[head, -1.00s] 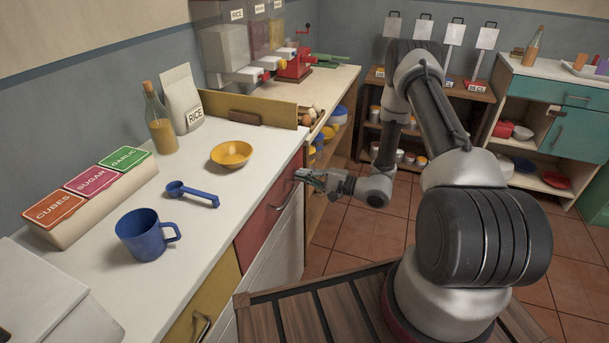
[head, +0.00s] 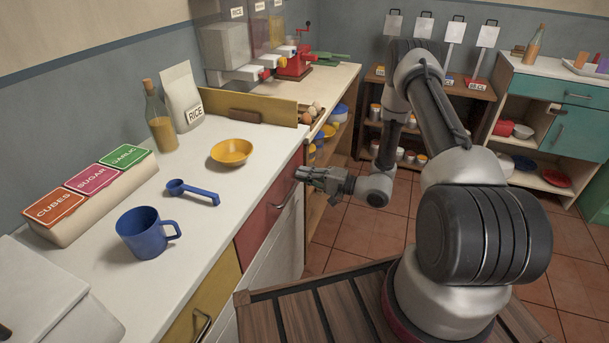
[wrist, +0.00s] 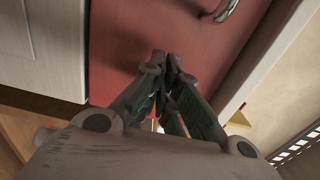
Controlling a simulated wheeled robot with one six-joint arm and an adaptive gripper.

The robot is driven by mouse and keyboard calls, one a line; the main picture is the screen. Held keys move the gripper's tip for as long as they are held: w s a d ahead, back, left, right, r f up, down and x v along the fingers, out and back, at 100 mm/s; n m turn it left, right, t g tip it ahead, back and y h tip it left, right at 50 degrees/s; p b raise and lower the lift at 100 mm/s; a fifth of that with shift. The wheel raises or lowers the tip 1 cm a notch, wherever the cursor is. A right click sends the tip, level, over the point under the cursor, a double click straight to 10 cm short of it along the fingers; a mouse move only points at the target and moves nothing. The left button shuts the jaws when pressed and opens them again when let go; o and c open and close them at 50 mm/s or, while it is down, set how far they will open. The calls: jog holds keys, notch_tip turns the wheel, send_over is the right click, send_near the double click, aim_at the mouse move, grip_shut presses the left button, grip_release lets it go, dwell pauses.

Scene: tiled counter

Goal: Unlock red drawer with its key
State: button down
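The red drawer (head: 264,217) is in the front of the white counter, and its front looks closed. Its metal handle (head: 285,194) also shows at the top of the wrist view (wrist: 228,8). My gripper (head: 300,173) is at the upper right part of the red front. In the wrist view its fingertips (wrist: 166,62) are drawn together with a thin gap, close against the red face. The key and the keyhole are hidden at the fingertips; the narrow grip at the drawer face fits a key held there.
A yellow bowl (head: 233,152), a blue scoop (head: 193,191) and a blue mug (head: 146,234) stand on the counter. A yellow drawer (head: 204,300) is nearer. Shelves with eggs and jars lie beyond the counter end. Open tiled floor (head: 365,234) is to the right.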

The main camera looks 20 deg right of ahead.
jog(key=c, duration=1.7)
grip_release()
jog(key=v, duration=1.2)
